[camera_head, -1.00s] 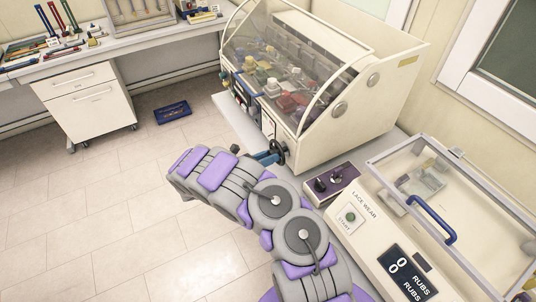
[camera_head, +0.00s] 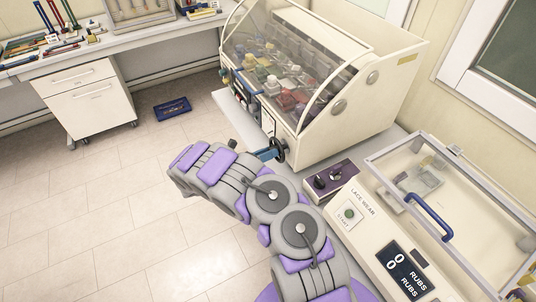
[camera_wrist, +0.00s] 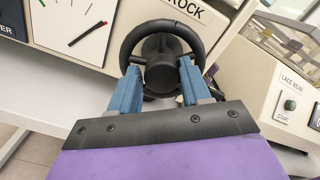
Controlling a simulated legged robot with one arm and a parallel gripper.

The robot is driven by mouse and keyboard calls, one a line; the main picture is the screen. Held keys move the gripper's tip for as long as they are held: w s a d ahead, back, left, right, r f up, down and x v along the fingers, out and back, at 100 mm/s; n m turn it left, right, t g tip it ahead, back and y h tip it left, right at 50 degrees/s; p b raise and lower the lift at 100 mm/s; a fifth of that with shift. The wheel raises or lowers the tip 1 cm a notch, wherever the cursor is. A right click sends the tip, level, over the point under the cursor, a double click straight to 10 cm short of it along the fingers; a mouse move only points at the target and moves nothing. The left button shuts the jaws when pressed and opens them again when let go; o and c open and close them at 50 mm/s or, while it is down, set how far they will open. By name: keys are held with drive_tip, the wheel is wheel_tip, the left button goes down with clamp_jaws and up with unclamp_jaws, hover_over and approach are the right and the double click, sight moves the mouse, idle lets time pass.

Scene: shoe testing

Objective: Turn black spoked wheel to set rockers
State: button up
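The black spoked wheel (camera_wrist: 160,72) is large in the wrist view, on the front of a cream machine, below a label ending in "ROCK". In the head view the wheel (camera_head: 279,150) shows edge-on at the machine's lower front. My gripper (camera_wrist: 160,80) has its two blue fingers apart, one on each side of the wheel's hub, with their tips at the lower part of the rim. Whether the fingers touch the wheel is unclear. In the head view my gripper (camera_head: 268,154) is partly hidden by the wrist. The rockers cannot be made out clearly.
A dial (camera_wrist: 75,20) with a red pointer and a green mark sits left of the wheel. The machine's clear cover (camera_head: 290,65) encloses several coloured items. The lace wear tester (camera_head: 400,240) stands close on the right. A blue tray (camera_head: 172,108) lies on open floor.

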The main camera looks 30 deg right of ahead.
drive_tip(key=o, duration=0.3)
drive_tip(key=shift+o, duration=0.2)
drive_tip(key=a, duration=1.7)
drive_tip(key=shift+s+a+p, duration=0.25)
drive_tip(key=shift+s+p, duration=0.05)
drive_tip(key=shift+s, duration=0.05)
